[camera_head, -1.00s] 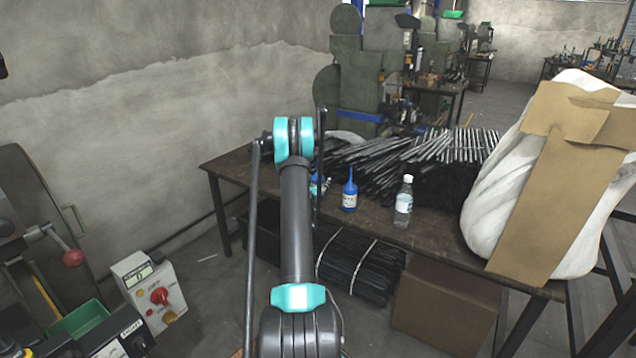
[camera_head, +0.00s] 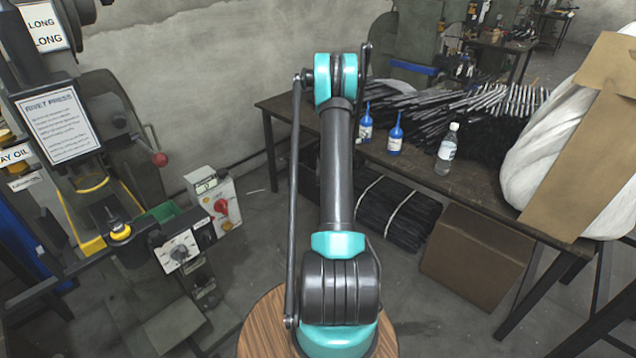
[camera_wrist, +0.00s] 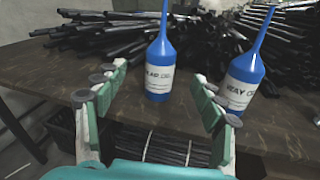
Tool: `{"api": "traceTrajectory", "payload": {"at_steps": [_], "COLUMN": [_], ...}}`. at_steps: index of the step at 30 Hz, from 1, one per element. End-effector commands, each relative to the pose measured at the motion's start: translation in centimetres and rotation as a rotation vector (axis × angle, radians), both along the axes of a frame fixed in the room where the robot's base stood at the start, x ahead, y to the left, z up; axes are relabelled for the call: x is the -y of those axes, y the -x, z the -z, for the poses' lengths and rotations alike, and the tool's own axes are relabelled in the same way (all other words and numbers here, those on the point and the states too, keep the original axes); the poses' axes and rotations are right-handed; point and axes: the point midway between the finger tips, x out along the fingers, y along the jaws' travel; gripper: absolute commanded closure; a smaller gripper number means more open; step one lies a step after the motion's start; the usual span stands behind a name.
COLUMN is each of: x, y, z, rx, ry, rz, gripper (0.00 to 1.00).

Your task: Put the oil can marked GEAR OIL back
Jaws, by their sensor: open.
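The blue oil can whose label reads as GEAR OIL (camera_wrist: 159,72), its first letter blurred, stands upright on the table, nozzle up. My gripper (camera_wrist: 160,86) is open and empty in the wrist view, its fingers low on either side of this can's picture, with the can beyond the tips. A second blue can (camera_wrist: 244,82), its label ending in "AY OIL", stands to its right. In the head view, the left blue can (camera_head: 366,126) and the right one (camera_head: 395,140) stand beside my arm, labels unreadable. My gripper cannot be made out there.
A clear water bottle (camera_head: 447,150) stands right of the cans. Black rods (camera_head: 470,115) lie piled behind them on the dark table (camera_head: 470,188). A white sack (camera_head: 560,130) is at right. A rivet press with an "AY OIL" sign (camera_head: 17,155) stands at left.

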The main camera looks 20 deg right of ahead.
Motion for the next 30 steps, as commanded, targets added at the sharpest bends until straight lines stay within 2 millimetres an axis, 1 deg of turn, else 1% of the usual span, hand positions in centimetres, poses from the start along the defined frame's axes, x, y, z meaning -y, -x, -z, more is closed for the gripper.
{"api": "traceTrajectory", "payload": {"at_steps": [1, 5, 6, 11, 14, 15, 17, 23, 24, 26, 27, 29, 30], "x": [-1.2, -4.2, -5.2, -9.7, -12.7, -13.9, -15.9, -22.7, -24.1, -26.3, -27.7, -29.9, -31.3], "y": [0.4, 2.0, 2.7, 5.8, 8.1, 9.2, 10.8, 17.0, 18.4, 20.4, 21.9, 24.1, 25.7], "z": [-1.4, -4.2, -5.0, -7.2, -8.1, -8.4, -8.6, -8.5, -8.3, -8.0, -7.7, -7.2, -6.8], "rx": [0.047, 0.196, 0.241, 0.410, 0.503, 0.538, 0.587, 0.727, 0.750, 0.781, 0.801, 0.824, 0.838], "ry": [-0.061, -0.268, -0.334, -0.600, -0.763, -0.827, -0.924, -1.236, -1.296, -1.382, -1.440, -1.522, -1.572], "rz": [0.005, 0.041, 0.056, 0.126, 0.179, 0.206, 0.245, 0.408, 0.448, 0.509, 0.554, 0.623, 0.673], "gripper": [0.31, 0.31, 0.31, 0.31, 0.31, 0.31, 0.31, 0.31, 0.31, 0.31, 0.31, 0.31, 0.31]}}
